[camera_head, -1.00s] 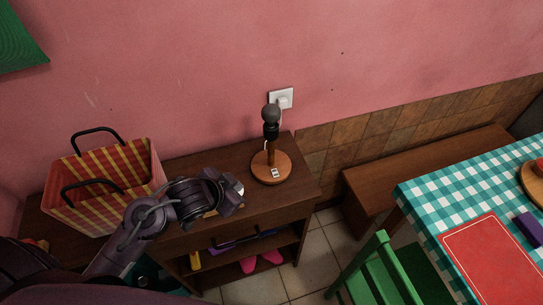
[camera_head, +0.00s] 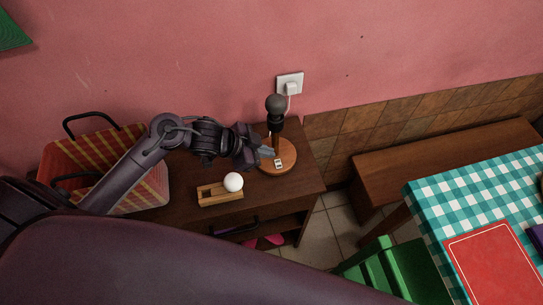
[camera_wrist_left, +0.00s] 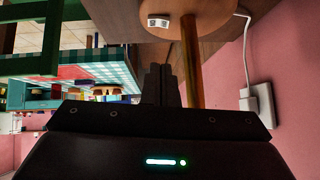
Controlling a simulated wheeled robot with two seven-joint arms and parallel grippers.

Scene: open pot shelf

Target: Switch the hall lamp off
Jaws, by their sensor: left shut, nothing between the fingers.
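The hall lamp has a round wooden base (camera_head: 286,166), a stem and a dark grey bulb (camera_head: 276,103) that looks unlit. It stands upright at the right end of the dark wooden shelf top. A small white switch (camera_head: 279,164) sits on the base; it also shows in the left wrist view (camera_wrist_left: 158,21). My left gripper (camera_head: 268,151) is shut and empty, just left of the lamp stem and above the base near the switch. In the left wrist view its fingers (camera_wrist_left: 162,85) lie beside the stem (camera_wrist_left: 192,62); contact cannot be told. My right gripper is not in view.
A white ball (camera_head: 233,182) rests on a wooden block (camera_head: 209,196) in front of my left gripper. A checked basket (camera_head: 151,194) stands at the left. The lamp's cord runs to a wall socket (camera_head: 290,79). A bench, green chair (camera_head: 411,268) and checked table are at the right.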

